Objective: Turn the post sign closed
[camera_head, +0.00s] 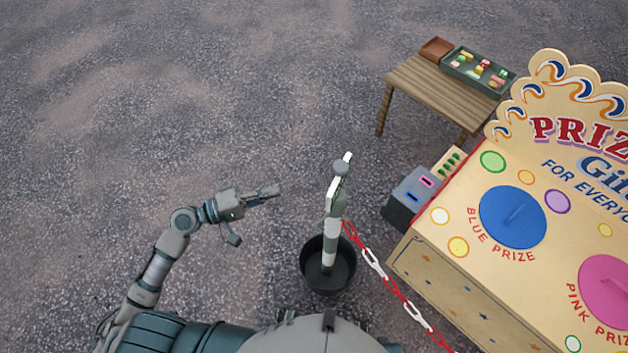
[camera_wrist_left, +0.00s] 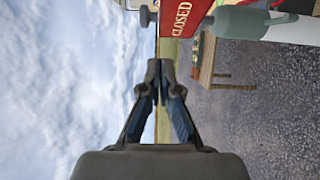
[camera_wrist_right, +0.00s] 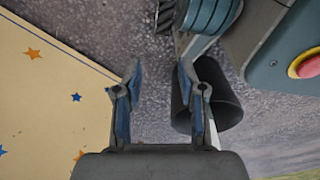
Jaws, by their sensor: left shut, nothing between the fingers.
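The post sign (camera_head: 335,192) stands on a banded grey-green and white post (camera_head: 330,240) in a black bucket (camera_head: 318,278), seen from above and nearly edge-on in the head view. In the left wrist view its red face (camera_wrist_left: 186,18) reads "CLOSED", turned sideways, with the post (camera_wrist_left: 250,22) beside it. My left gripper (camera_head: 277,190) is left of the sign, apart from it; its fingertips (camera_wrist_left: 160,66) are together and empty. My right gripper (camera_wrist_right: 158,72) shows only in its wrist view, fingers apart and nothing between them; the bucket (camera_wrist_right: 222,100) is partly behind one finger.
A red and white chain (camera_head: 375,263) runs from the post toward the lower right. The prize stall (camera_head: 415,285) stands right, with a dark box (camera_head: 400,212) beside it. A wooden table (camera_head: 425,88) with a tray of sweets (camera_head: 452,70) stands behind. Ground at left is clear.

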